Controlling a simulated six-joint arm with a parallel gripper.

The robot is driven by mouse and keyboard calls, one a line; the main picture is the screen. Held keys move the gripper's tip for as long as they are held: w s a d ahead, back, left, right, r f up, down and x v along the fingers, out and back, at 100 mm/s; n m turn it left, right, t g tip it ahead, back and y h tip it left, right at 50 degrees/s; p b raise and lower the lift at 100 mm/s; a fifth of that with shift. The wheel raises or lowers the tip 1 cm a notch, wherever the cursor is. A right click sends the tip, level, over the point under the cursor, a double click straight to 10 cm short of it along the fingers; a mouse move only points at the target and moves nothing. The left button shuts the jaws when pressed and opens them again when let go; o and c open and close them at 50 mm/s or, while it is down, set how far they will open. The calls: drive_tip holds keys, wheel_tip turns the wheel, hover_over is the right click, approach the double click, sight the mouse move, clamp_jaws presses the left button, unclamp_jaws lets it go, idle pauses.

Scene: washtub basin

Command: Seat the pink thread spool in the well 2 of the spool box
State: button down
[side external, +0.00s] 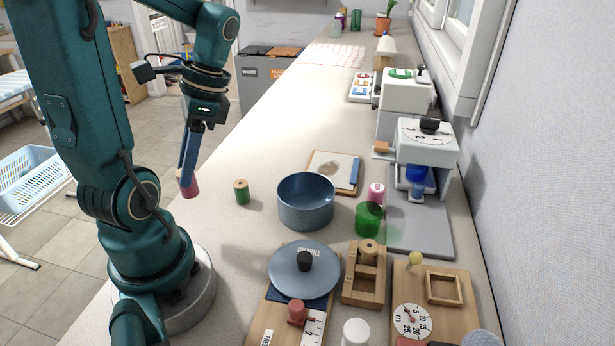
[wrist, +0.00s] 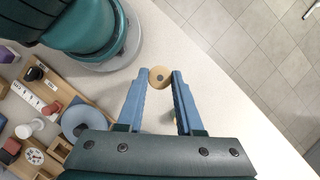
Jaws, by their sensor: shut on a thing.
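The pink thread spool (side external: 189,188) is held between the fingertips of my gripper (side external: 186,176), near the counter's left edge. In the wrist view, its round tan end (wrist: 160,77) shows between the two blue fingers of my gripper (wrist: 159,78). The wooden spool box (side external: 362,292) stands at the front right, beside the blue lid, well away from my gripper. A tan-topped spool (side external: 368,249) sits at its back end, and an open square recess shows in front. Well numbers cannot be read.
A green spool (side external: 241,192) stands right of my gripper. Beyond it are a blue pot (side external: 305,208), a green cup (side external: 369,219) and a pink item with a pale top (side external: 376,192). The blue lid (side external: 304,277) lies left of the box.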

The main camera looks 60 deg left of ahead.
drive_tip(key=w+a+r+m+t+y, duration=0.1)
drive_tip(key=w+a+r+m+y, duration=0.15)
drive_tip(key=w+m, duration=0.2)
drive_tip(key=w+d+r+m+t, duration=0.1)
drive_tip(key=w+d+m, duration=0.2)
drive_tip(key=w+m, duration=0.3)
drive_tip(key=m+t+y, duration=0.1)
drive_tip(key=m+t, duration=0.2)
drive_tip(key=m, duration=0.4)
hover_over(366, 292)
wheel_tip(366, 292, down, 8)
drive_tip(key=shift+f, duration=2.05)
drive_tip(key=shift+f, duration=0.1)
